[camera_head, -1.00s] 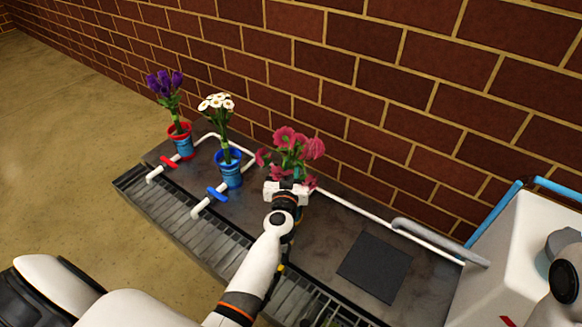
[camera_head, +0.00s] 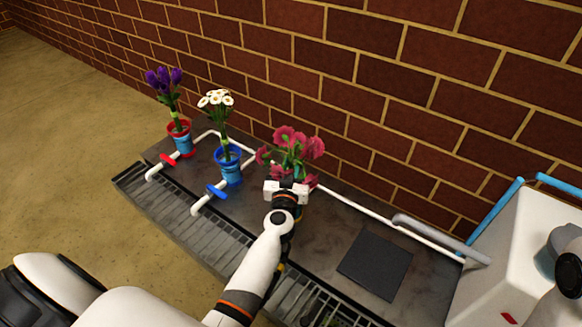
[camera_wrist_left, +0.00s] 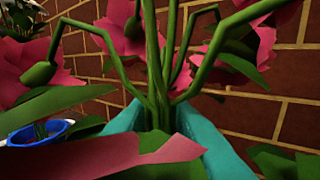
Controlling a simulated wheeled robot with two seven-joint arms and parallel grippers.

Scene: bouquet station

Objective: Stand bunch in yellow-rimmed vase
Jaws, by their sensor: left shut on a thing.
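My left gripper (camera_head: 288,185) is shut on a bunch of pink flowers (camera_head: 296,146), which stands roughly upright above it near the back of the counter. In the left wrist view, the green stems (camera_wrist_left: 157,75) run between two teal shapes that look like my fingers, with pink petals and leaves around them. No yellow-rimmed vase shows clearly; the gripper and arm hide the counter behind them. A small yellow bit (camera_head: 283,266) shows at the arm's edge, and I cannot tell what it is.
A blue-rimmed vase (camera_head: 229,170) holds white flowers, and a red-rimmed vase (camera_head: 181,143) holds purple flowers, both left of my gripper. White pipes run along the counter (camera_head: 322,238), with a brick wall behind. A dark square mat (camera_head: 374,266) lies bare at the right, beside a white box (camera_head: 500,260).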

